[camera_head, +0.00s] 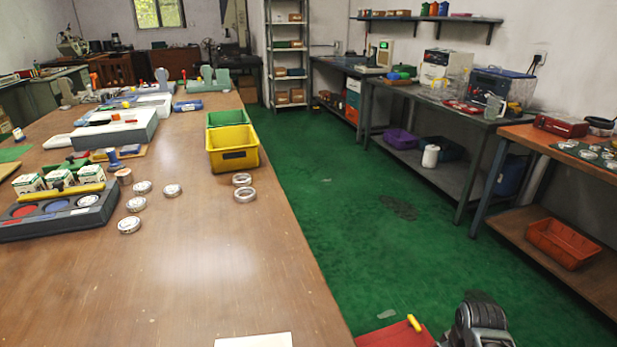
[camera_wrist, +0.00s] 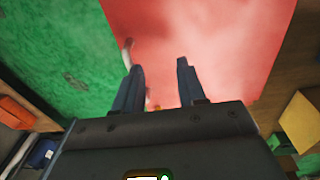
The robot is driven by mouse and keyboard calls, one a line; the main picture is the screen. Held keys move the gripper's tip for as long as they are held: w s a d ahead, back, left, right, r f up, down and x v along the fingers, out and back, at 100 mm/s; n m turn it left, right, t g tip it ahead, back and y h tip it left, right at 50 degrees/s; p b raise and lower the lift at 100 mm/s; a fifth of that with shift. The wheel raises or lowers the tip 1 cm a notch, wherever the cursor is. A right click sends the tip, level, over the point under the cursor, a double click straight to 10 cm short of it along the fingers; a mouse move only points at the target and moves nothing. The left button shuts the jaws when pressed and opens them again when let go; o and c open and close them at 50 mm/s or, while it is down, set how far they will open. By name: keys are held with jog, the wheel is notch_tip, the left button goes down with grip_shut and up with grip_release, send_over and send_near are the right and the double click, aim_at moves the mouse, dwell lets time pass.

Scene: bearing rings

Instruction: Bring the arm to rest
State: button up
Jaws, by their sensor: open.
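My gripper (camera_wrist: 160,70) shows in the wrist view with its two dark fingers apart and nothing between them. A flat red surface (camera_wrist: 215,35) fills the view beyond the fingertips; I cannot tell how far off it is. In the head view a grey part of my arm shows at the bottom right edge, beside a red flat thing (camera_head: 390,337), and my gripper is out of that view. Several metal bearing rings (camera_head: 129,225) lie on the long wooden table (camera_head: 190,270). Two more rings (camera_head: 244,194) lie near its right edge.
A grey tray (camera_head: 60,222) with round wells stands at the table's left. A yellow bin (camera_head: 232,150) and a green bin (camera_head: 228,117) stand near the right edge. Green floor (camera_head: 330,200) lies open between the table and the workbenches (camera_head: 440,110) on the right.

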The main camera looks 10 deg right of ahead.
jog(key=s+a+f+t, duration=0.1)
jog(key=s, duration=0.2)
jog(key=s+a+f+t, duration=0.1)
jog(key=s, duration=0.2)
jog(key=s+f+h, duration=0.1)
jog(key=s, duration=0.2)
jog(key=shift+s+a+f+t, duration=0.25)
jog(key=shift+a+f+t, duration=0.15)
jog(key=s+a+r+t, duration=0.4)
jog(key=s+r, duration=0.4)
jog(key=s, duration=0.2)
jog(key=s+a+r+t, duration=0.3)
jog(key=s+a+r, duration=0.2)
jog(key=s+r, duration=0.4)
jog(key=s+a+r+m+t, duration=0.1)
jog(key=s+r+t, duration=0.1)
jog(key=r, duration=0.6)
jog(key=s+a+r+t+y, duration=0.1)
jog(key=s+a+r+t, duration=0.1)
jog(key=s+r, duration=0.3)
notch_tip(320, 180, up, 4)
jog(key=shift+a+f+m+y, duration=0.15)
jog(key=shift+m+y, duration=0.15)
jog(key=shift+m, duration=0.1)
